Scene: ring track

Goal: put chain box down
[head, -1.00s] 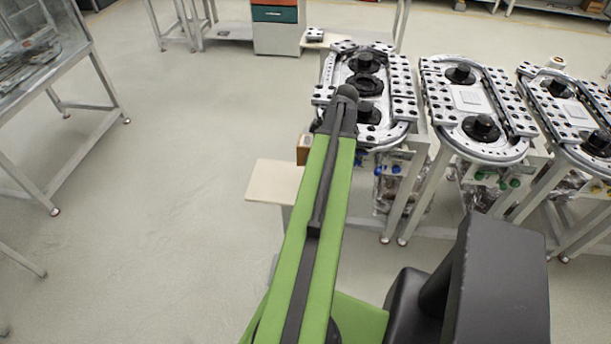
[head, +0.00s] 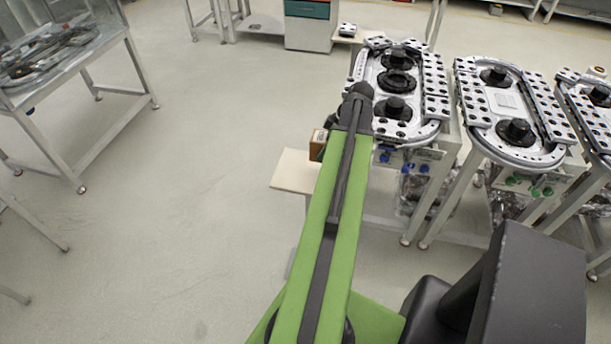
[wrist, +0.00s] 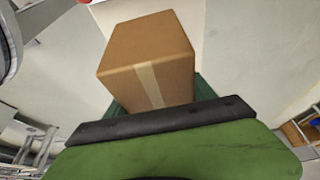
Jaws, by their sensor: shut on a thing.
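The chain box looks like a brown cardboard box (wrist: 148,58) with a pale tape strip, and it fills the upper middle of the wrist view. My gripper (wrist: 160,97) is shut on it, with dark green finger parts showing at both sides of its lower end. In the head view a small part of the box (head: 317,146) shows left of my arm's end, and my arm hides the rest and the gripper. The box appears above or near a pale board (head: 292,172); I cannot tell whether they touch.
Ring-track stations (head: 398,95) and (head: 508,105) stand on metal legs to the right. A glass-topped metal table (head: 100,62) is at the left. A cabinet (head: 308,30) stands at the back. The floor between the left table and the pale board is clear.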

